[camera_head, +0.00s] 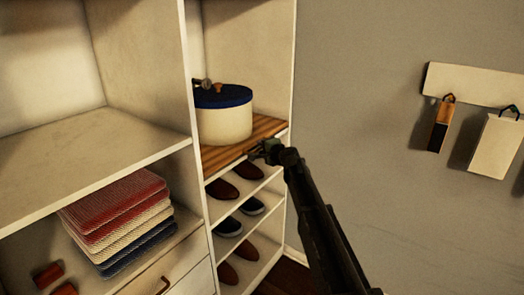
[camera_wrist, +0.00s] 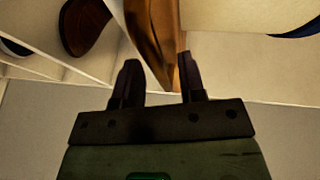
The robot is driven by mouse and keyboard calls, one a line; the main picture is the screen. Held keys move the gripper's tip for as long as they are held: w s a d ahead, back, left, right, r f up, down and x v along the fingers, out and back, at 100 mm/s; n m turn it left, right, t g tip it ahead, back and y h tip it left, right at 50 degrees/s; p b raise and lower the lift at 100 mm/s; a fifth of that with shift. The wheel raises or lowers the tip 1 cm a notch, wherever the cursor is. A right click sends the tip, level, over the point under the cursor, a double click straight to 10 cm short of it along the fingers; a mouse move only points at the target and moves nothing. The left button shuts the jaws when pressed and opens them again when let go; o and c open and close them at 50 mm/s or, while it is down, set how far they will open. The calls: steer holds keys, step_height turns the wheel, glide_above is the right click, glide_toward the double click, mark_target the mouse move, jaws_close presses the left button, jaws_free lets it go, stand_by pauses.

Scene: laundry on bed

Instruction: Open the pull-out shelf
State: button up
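The pull-out shelf (camera_head: 222,156) is a striped brown wooden board in the narrow right section of the white closet. It looks about level with the closet front. In the wrist view, the brown board (camera_wrist: 158,38) reaches down between the two spread fingers of my gripper (camera_wrist: 158,62), one finger on each side. A gap shows beside the left finger; contact at the right finger is unclear.
A round white box with a blue lid (camera_head: 224,116) stands on the board. Shoes (camera_head: 228,227) sit on shelves below. Folded towels (camera_head: 118,215) lie in the left section. A grey wall with a hook rack (camera_head: 470,84) is at right.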

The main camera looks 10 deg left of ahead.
steer(key=shift+w+a+f, duration=0.15)
steer(key=shift+w+a, duration=0.2)
steer(key=shift+w, duration=0.2)
steer(key=shift+c, duration=0.3)
jaws_close()
steer(key=shift+s, duration=0.15)
